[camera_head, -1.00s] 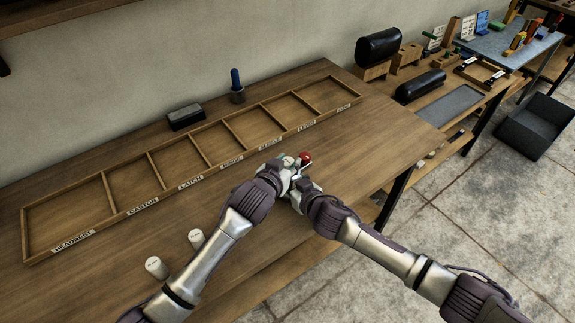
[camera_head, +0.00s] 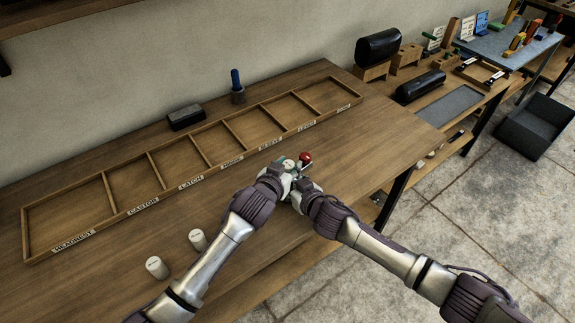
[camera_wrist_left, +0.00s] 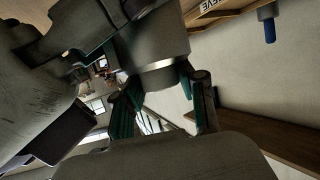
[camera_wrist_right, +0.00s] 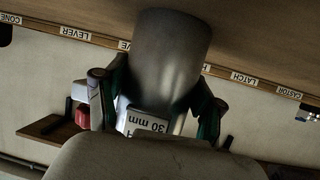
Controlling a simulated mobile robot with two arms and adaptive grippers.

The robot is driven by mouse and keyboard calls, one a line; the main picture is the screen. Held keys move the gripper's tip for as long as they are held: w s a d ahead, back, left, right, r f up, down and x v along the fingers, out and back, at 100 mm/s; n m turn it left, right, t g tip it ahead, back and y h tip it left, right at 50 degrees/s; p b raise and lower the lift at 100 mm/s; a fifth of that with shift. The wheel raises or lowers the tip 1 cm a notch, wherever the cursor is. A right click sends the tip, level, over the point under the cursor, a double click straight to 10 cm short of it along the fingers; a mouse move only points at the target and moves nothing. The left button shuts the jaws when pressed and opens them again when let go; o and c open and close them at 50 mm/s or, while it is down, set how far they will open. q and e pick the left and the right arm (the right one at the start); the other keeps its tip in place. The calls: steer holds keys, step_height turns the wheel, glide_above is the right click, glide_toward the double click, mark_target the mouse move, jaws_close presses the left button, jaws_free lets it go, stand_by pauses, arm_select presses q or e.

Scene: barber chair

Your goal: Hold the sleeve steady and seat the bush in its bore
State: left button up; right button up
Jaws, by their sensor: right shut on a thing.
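In the head view my two grippers meet over the front of the bench. A grey metal cylinder, seemingly the sleeve (camera_wrist_right: 168,50), stands between my right gripper's fingers (camera_wrist_right: 158,100) in the right wrist view. Its white label reads "30 mm". My right gripper is shut on it. The left wrist view shows a grey cylinder (camera_wrist_left: 155,50) between the teal fingers of my left gripper (camera_wrist_left: 165,100), which look spread around it. A pale round top (camera_head: 289,164) shows between the grippers. I cannot tell the bush apart or see into the bore.
Two pale labelled cylinders (camera_head: 157,267) (camera_head: 198,240) stand at the front left. A long divided wooden tray (camera_head: 108,192) lies behind. A dark block (camera_head: 186,117) and a blue-handled tool in a cup (camera_head: 237,88) stand farther back.

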arm_select(q)
steer(key=shift+s+a+f, duration=0.15)
steer(key=shift+s+f, duration=0.05)
steer(key=shift+f, duration=0.65)
arm_select(e)
steer(key=shift+a+r, duration=0.1)
steer(key=shift+a, duration=0.1)
arm_select(q)
steer(key=shift+r, duration=0.25)
steer(key=r+v, duration=0.1)
steer(key=v, duration=1.1)
steer(key=shift+w+r, duration=0.2)
steer(key=shift+r, duration=0.05)
arm_select(e)
steer(key=shift+d, duration=0.15)
steer(key=o, duration=1.5)
